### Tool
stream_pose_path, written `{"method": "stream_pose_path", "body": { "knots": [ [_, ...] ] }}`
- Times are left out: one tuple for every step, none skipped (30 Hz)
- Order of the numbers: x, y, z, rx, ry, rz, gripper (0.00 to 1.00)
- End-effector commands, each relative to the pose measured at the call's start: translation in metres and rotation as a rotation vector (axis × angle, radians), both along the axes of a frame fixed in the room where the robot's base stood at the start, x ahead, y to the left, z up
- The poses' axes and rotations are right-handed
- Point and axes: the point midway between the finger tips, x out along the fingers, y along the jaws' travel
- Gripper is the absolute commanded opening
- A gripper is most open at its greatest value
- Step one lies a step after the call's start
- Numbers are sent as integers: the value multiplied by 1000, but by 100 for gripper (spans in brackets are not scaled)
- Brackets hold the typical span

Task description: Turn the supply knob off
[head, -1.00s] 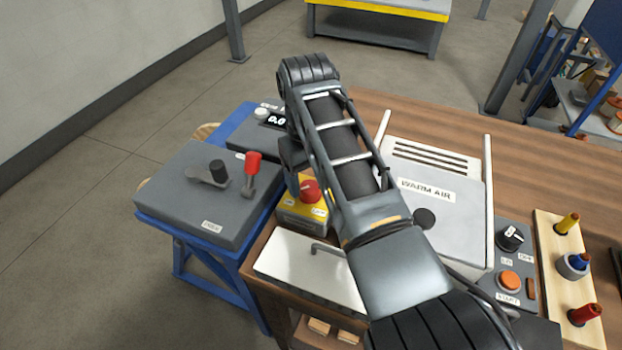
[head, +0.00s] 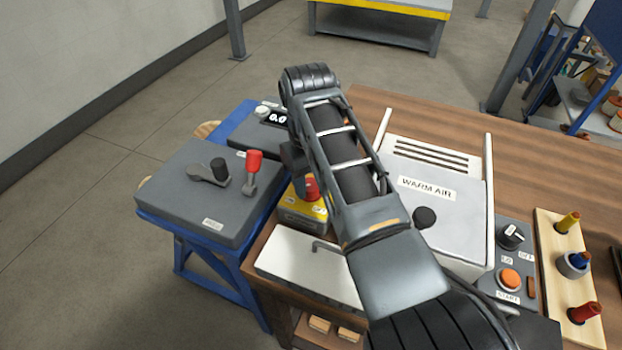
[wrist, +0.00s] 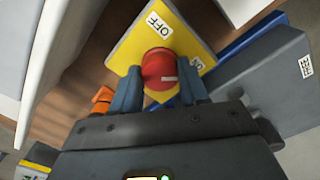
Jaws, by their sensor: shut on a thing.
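The red supply knob (wrist: 158,68) sits on a yellow box (wrist: 128,45) with an OFF label and a second label that looks like ON. Its white mark lies toward the right in the wrist view, on the side of that second label. My gripper (wrist: 159,88) is shut on the knob, with one blue-grey finger on each side. In the head view the knob (head: 313,189) is partly hidden by a finger, and the yellow box (head: 303,213) stands at the left of the bench. My arm hides most of the gripper there.
A grey panel with a black lever and a red-handled lever (head: 253,168) stands left of the box. A white tray (head: 290,262) is in front, and the WARM AIR unit (head: 440,205) is to the right. A display box (head: 262,138) lies behind.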

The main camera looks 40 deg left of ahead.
Motion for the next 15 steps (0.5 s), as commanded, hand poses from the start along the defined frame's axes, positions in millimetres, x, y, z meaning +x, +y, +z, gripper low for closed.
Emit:
{"method": "stream_pose_path", "body": {
  "knots": [
    [0, 0, 0, 0, 0, 0, 15],
    [0, 0, 0, 0, 0, 0, 13],
    [0, 0, 0, 0, 0, 0, 13],
    [0, 0, 0, 0, 0, 1, 13],
    [0, 0, 0, 0, 0, 2, 13],
    [0, 0, 1, 1, 0, 6, 13],
    [0, 0, 1, 1, 0, 9, 13],
    [0, 0, 1, 0, -1, 14, 13],
    [0, 0, 1, 0, -1, 24, 13],
    [0, 0, 1, 0, -1, 33, 13],
    [0, 0, 1, 0, -1, 42, 13],
    [0, 0, 1, 0, -1, 58, 13],
    [0, 0, 1, 0, -1, 73, 13],
    [1, 0, 1, -1, -1, 88, 13],
    [1, 0, 1, 0, -1, 112, 13]
  ]
}}
